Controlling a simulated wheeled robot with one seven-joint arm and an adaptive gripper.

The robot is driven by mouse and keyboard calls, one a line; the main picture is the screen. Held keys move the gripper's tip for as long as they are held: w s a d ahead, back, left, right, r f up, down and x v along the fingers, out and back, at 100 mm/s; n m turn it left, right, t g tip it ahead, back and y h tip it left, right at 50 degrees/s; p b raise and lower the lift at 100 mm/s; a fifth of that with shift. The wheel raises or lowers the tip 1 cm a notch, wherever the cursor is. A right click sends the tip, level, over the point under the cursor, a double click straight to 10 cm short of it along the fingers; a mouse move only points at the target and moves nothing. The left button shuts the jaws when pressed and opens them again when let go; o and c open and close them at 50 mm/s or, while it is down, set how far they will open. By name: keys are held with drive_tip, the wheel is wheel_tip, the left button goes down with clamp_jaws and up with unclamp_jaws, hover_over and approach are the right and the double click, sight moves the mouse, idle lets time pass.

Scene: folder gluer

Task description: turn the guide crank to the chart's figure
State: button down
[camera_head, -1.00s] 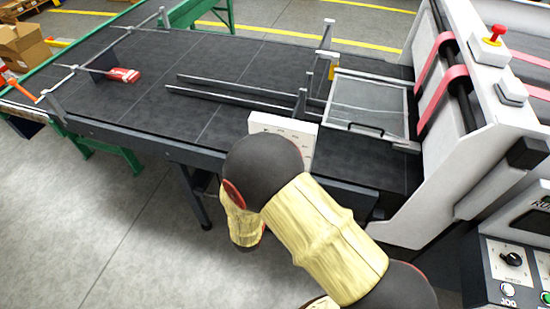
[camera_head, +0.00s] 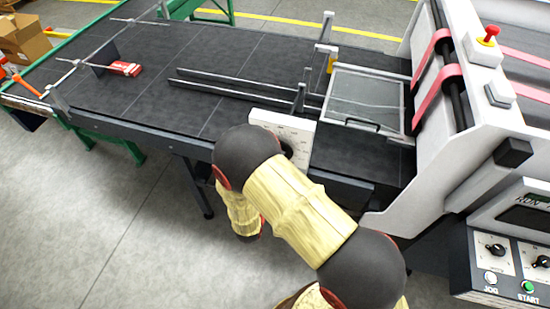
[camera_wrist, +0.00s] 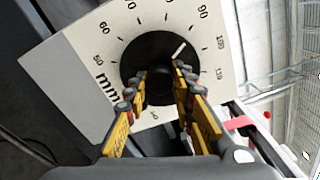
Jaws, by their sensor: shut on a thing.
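The guide crank's round black hub (camera_wrist: 133,60) sits on a white dial plate (camera_wrist: 85,45) with black ticks, figures and "mm". A white pointer line on the hub points between 90 and 100, seemingly nearer 90. My gripper (camera_wrist: 157,82) has its two yellow-and-black fingers closed around the dark crank knob in front of the hub. In the head view, the dial plate (camera_head: 299,127) shows on the near side of the conveyor table, partly covered by my arm. My gripper is hidden there behind my wrist. I see no readable chart in either view.
The dark conveyor table (camera_head: 225,85) carries long guide rails (camera_head: 235,95) and a clear-covered frame (camera_head: 365,100). The white machine body (camera_head: 440,150) with a red emergency button (camera_head: 488,35) stands at right, above a control panel (camera_head: 500,265). Open floor lies at lower left.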

idle(0.3)
drive_tip(key=c, duration=1.5)
unclamp_jaws()
drive_tip(key=shift+s+a, duration=0.1)
drive_tip(key=v, duration=1.1)
drive_tip(key=shift+s+a, duration=0.15)
drive_tip(key=shift+s, duration=0.25)
